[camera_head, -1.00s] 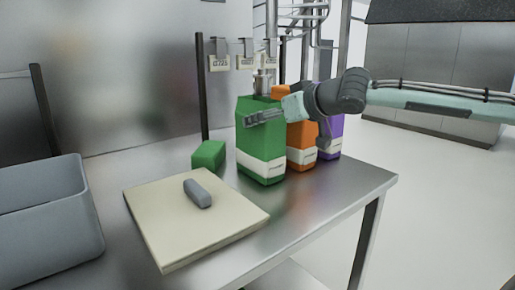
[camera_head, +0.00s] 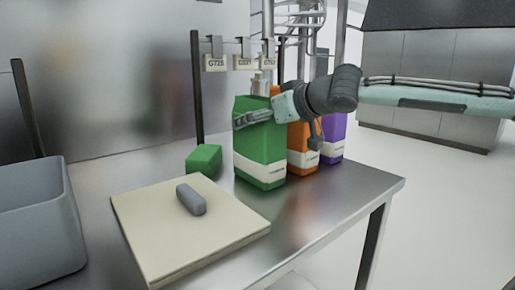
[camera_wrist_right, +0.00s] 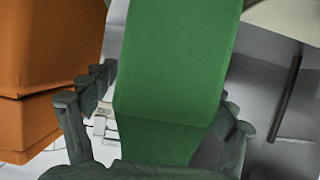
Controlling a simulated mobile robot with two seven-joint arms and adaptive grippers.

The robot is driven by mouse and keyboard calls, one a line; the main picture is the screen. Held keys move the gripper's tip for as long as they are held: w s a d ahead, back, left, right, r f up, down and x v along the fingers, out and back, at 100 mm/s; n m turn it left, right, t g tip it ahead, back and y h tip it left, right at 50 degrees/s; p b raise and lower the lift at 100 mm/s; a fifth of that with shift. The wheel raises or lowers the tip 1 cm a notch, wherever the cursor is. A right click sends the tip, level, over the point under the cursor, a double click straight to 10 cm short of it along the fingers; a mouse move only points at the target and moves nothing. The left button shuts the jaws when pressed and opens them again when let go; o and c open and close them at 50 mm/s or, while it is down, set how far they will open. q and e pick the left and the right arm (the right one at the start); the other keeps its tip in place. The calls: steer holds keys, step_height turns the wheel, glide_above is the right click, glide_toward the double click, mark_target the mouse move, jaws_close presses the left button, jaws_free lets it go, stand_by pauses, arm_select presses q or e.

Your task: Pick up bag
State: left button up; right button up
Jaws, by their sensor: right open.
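A tall green bag (camera_head: 260,145) with a white label band stands upright on the steel table. An orange bag (camera_head: 301,143) and a purple bag (camera_head: 333,138) stand beside it on the right. My right gripper (camera_head: 254,118) comes in from the right at the upper part of the green bag. In the right wrist view the green bag (camera_wrist_right: 180,60) lies between the spread fingers of the right gripper (camera_wrist_right: 165,110), which is open. The orange bag (camera_wrist_right: 45,60) is at the left there. Whether the fingers touch the green bag is unclear. My left gripper is out of view.
A cream board (camera_head: 180,235) with a grey block (camera_head: 191,199) on it lies on the table (camera_head: 335,200). A green block (camera_head: 204,159) lies behind the board. A grey bin (camera_head: 45,225) stands at left. Tags (camera_head: 215,63) hang from a rail behind the bags.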

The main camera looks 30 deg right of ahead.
steer(key=shift+c, duration=0.2)
steer(key=c, duration=1.4)
steer(key=shift+r, duration=0.2)
steer(key=shift+c, duration=0.2)
steer(key=shift+r, duration=0.15)
